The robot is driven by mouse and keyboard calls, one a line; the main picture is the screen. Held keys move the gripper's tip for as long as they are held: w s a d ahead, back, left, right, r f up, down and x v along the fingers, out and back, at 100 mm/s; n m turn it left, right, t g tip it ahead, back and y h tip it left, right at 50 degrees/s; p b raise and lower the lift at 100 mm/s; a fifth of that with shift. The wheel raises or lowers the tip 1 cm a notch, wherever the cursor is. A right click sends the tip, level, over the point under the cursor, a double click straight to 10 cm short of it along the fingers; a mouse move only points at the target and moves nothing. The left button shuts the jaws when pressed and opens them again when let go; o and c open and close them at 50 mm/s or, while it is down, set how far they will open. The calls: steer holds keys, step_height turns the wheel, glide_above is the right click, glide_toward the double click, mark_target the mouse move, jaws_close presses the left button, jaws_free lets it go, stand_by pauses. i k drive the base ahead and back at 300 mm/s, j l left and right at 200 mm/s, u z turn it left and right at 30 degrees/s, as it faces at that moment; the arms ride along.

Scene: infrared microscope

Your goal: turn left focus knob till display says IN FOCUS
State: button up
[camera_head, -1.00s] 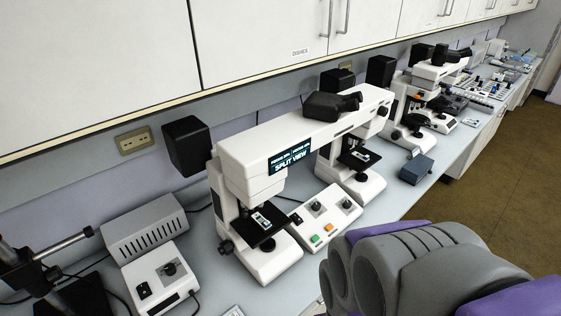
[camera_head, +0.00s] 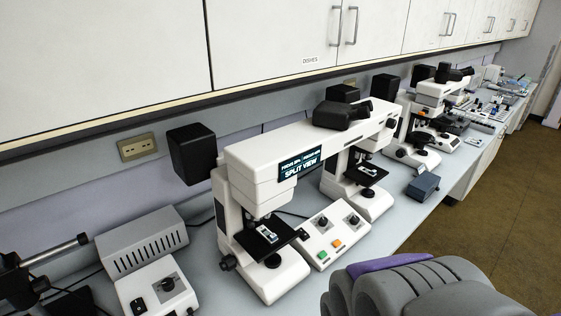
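The white double microscope (camera_head: 258,156) stands on the bench, with a bridge joining its left and right stands. Its dark display (camera_head: 301,165) reads "SPLIT VIEW" in large letters; the smaller line above seems to give two focus readings, too small to read surely. A black focus knob (camera_head: 228,263) sticks out low on the left side of the left stand. The left stage (camera_head: 268,238) carries a slide. My gripper is not in view. A grey and purple part at the lower right looks like my own arm, apart from the microscope.
A control box (camera_head: 326,236) with knobs and green and orange buttons sits between the stands. A grey power unit (camera_head: 150,262) stands to the left. A small blue-grey box (camera_head: 422,186) and more microscopes (camera_head: 414,140) are to the right. Cabinets (camera_head: 270,35) hang above the bench.

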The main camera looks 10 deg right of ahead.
mark_target(229, 262)
steer(key=i+l+u, duration=0.15)
steer(key=u, duration=0.2)
steer(key=i+l+u, duration=0.1)
steer(key=u, duration=0.2)
steer(key=i+l+u, duration=0.1)
steer(key=l+u, duration=0.25)
